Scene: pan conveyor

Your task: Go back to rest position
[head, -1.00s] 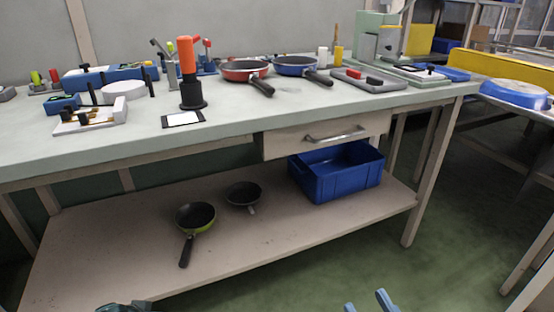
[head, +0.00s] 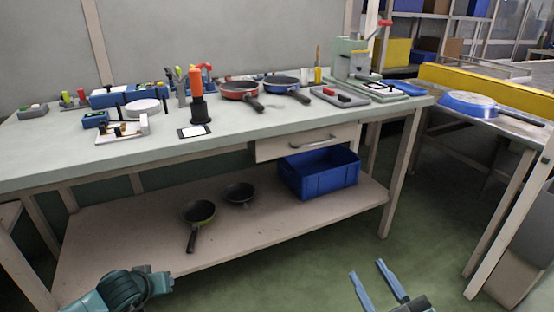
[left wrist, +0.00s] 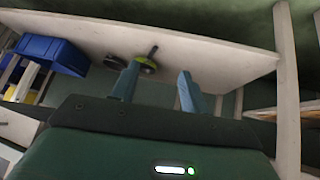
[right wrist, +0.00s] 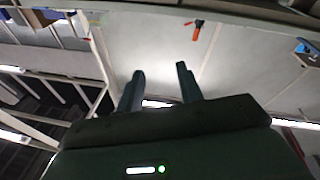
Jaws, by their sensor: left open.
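My right gripper (head: 366,268) is at the bottom of the head view, in front of the workbench, its two blue-grey fingers apart and empty. Its fingers also show spread in the right wrist view (right wrist: 160,70). My left arm is at the bottom left of the head view, where its fingers cannot be made out. In the left wrist view my left gripper (left wrist: 159,68) has its fingers apart with nothing between them. Neither gripper touches anything visible.
The workbench (head: 90,150) carries a red pan (head: 238,88), a blue pan (head: 281,82) and an orange-handled tool (head: 197,90). Its lower shelf (head: 130,235) holds two dark pans and a blue crate (head: 320,176). A side table with a blue pan (head: 468,102) stands right. Green floor between is clear.

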